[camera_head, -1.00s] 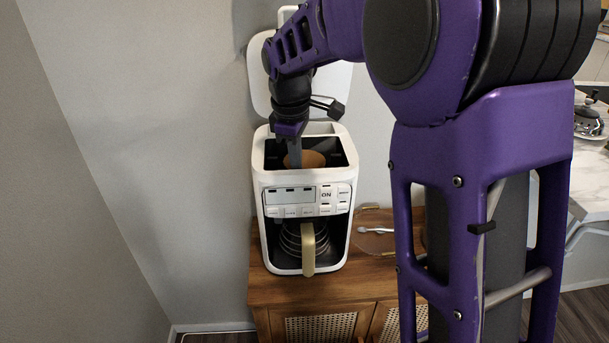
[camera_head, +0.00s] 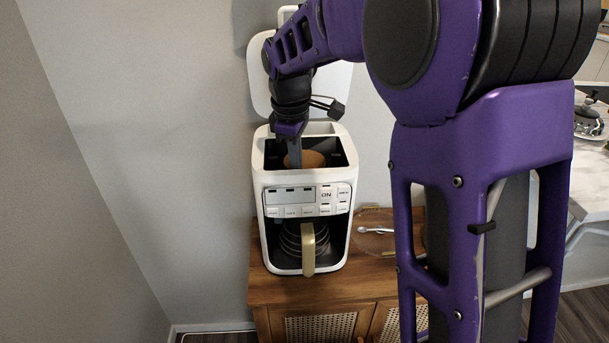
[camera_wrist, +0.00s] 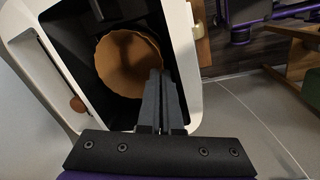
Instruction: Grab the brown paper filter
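The brown paper filter (camera_head: 312,159) sits in the open top basket of the white coffee maker (camera_head: 262,190). In the wrist view the filter (camera_wrist: 122,62) is a round cup with a wavy rim. My gripper (camera_head: 294,163) points down into the basket at the filter's left side in the head view. In the wrist view my gripper's fingers (camera_wrist: 162,72) are close together at the filter's rim, with the rim seemingly pinched between the tips. The very tips and the exact contact are partly hidden.
The coffee maker's lid (camera_head: 262,85) stands raised behind the basket. The basket walls surround the fingers closely. A carafe with a gold handle (camera_head: 308,250) sits below. A clear glass dish (camera_head: 375,243) with a white utensil lies right on the wooden cabinet (camera_head: 270,290).

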